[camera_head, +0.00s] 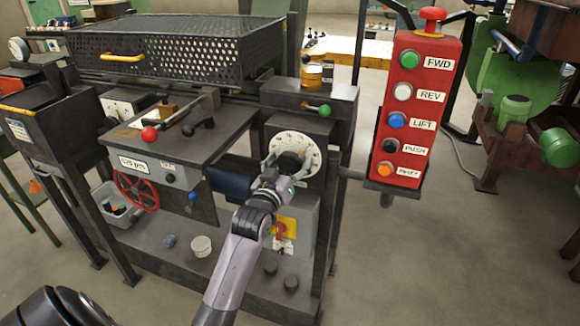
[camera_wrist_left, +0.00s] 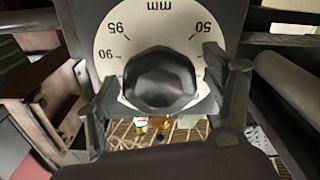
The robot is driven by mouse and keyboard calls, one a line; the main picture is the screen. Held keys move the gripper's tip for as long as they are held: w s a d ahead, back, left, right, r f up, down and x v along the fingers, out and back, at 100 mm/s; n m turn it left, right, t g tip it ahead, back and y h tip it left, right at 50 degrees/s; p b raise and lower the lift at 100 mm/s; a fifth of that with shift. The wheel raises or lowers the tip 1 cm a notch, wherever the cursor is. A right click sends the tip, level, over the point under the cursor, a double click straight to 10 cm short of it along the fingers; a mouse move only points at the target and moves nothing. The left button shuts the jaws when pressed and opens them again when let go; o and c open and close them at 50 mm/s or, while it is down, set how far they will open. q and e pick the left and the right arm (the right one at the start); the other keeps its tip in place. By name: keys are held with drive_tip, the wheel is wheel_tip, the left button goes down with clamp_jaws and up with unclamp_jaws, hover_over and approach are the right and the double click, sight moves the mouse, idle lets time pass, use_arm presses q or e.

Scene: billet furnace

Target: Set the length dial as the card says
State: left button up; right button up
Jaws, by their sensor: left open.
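The length dial is a round white plate (camera_head: 310,148) on a dark housing, with a black knob (camera_head: 289,164) at its middle. In the left wrist view the plate (camera_wrist_left: 118,40) appears upside down, with "mm", 50, 90 and 95 readable, and the faceted knob (camera_wrist_left: 160,80) is large. My left gripper (camera_head: 281,178) is open at the dial, with one finger on each side of the knob in the wrist view (camera_wrist_left: 163,92). Whether a finger touches the knob is unclear. The knob's pointer mark is not visible. I cannot identify the card for certain. My right gripper is out of view.
A red button box (camera_head: 414,110) stands right of the dial. A green-knobbed lever (camera_head: 324,110) is above it, and a grey box with a red switch (camera_head: 282,231) below. A red handwheel (camera_head: 136,192) and a small white label plate (camera_head: 133,164) are left. Open floor lies right.

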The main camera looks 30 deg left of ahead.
use_arm(q)
drive_tip(key=c, duration=1.2)
drive_tip(key=shift+o, duration=0.2)
